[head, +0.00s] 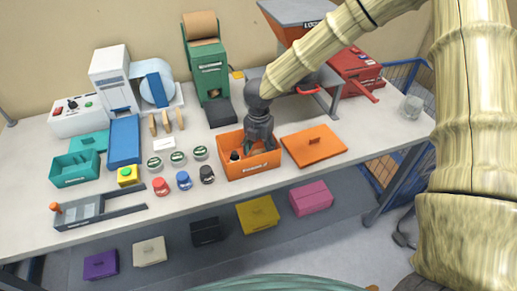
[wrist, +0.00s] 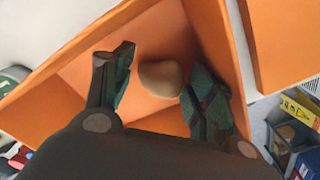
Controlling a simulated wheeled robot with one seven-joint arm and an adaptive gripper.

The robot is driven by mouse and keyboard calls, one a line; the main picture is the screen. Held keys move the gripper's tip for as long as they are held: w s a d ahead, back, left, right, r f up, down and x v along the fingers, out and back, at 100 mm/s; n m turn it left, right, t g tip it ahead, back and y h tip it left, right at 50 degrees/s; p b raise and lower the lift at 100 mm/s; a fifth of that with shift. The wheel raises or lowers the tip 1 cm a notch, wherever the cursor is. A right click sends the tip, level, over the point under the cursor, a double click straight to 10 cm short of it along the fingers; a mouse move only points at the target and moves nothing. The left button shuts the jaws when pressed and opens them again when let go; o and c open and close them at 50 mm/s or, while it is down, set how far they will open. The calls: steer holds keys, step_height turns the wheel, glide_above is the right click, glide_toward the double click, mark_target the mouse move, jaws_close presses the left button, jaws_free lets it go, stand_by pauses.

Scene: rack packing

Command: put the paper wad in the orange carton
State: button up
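The orange carton (head: 252,169) stands open on the table, and its inner walls also show in the wrist view (wrist: 215,35). My gripper (wrist: 160,72) points down into the carton, its fingers spread apart. The paper wad (wrist: 160,78), a beige rounded lump, lies on or just above the carton floor between the fingertips. A gap shows on its left side; the right finger is close to it, and I cannot tell whether they touch. In the head view my gripper (head: 250,150) reaches inside the carton and the wad is hidden.
A flat orange lid (head: 313,146) lies right of the carton. Several round jars and small pots, such as a dark pot (head: 207,174), stand to its left. A green machine (head: 208,70) is behind it. The table's front edge is close to the carton.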

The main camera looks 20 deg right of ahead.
mark_target(259, 148)
step_height(259, 148, up, 12)
steer(key=b, duration=0.2)
steer(key=shift+r, duration=0.15)
stand_by(0.4)
